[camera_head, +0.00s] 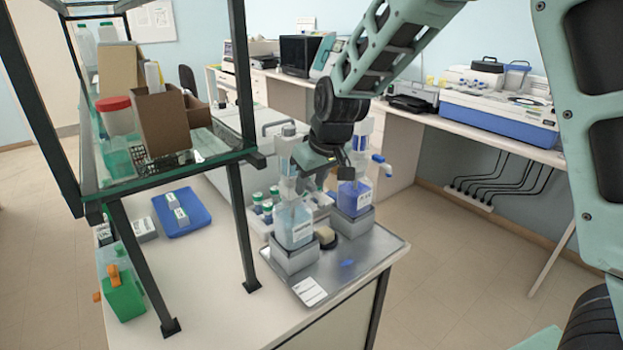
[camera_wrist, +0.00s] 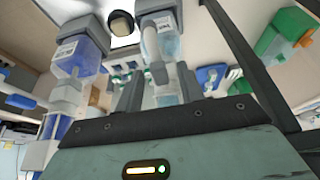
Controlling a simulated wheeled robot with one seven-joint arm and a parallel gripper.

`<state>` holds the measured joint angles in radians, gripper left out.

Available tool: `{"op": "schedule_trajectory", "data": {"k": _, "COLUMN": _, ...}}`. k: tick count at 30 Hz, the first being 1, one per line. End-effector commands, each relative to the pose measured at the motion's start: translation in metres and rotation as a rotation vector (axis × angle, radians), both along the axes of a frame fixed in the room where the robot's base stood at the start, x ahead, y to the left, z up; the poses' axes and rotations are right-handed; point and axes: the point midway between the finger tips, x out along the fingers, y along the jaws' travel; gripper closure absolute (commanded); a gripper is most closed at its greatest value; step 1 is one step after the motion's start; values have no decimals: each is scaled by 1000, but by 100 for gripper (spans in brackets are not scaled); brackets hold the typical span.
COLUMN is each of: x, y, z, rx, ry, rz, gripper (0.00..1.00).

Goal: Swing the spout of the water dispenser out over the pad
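The water dispenser (camera_head: 294,226), a clear bottle of pale blue liquid in a grey base, stands upright on the metal tray (camera_head: 372,250). My gripper (camera_head: 311,180) is at its upper part, tilted downward. In the wrist view the fingers of my gripper (camera_wrist: 160,72) stand apart on either side of the water dispenser (camera_wrist: 165,45); contact cannot be made out. Its spout is not clearly visible behind the gripper. A beige block in a dark holder, perhaps the pad (camera_head: 327,236), sits between the two dispensers; it also shows in the wrist view (camera_wrist: 121,23).
A second dispenser (camera_head: 354,198) with violet-blue liquid stands close on the right, its blue spout (camera_head: 380,160) pointing right. Small bottles (camera_head: 266,206) stand behind. A dark-framed glass shelf (camera_head: 180,172) rises on the left. A white label (camera_head: 310,291) lies on the tray front.

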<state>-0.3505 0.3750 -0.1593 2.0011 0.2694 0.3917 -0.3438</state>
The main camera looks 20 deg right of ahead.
Motion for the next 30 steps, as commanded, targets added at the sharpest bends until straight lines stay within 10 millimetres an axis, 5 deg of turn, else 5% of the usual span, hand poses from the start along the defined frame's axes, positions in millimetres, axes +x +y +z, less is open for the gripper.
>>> {"op": "schedule_trajectory", "data": {"k": 5, "x": 0, "y": 0, "z": 0, "rx": 0, "ry": -1, "rz": 0, "gripper": 62}}
{"op": "schedule_trajectory", "data": {"k": 9, "x": 0, "y": 0, "z": 0, "rx": 0, "ry": -1, "rz": 0, "gripper": 100}}
{"op": "schedule_trajectory", "data": {"k": 20, "x": 2, "y": -3, "z": -1, "rx": 2, "ry": -3, "rz": 27, "gripper": 100}}
{"op": "schedule_trajectory", "data": {"k": 30, "x": 10, "y": -19, "z": -5, "rx": 2, "ry": -7, "rz": 228, "gripper": 100}}
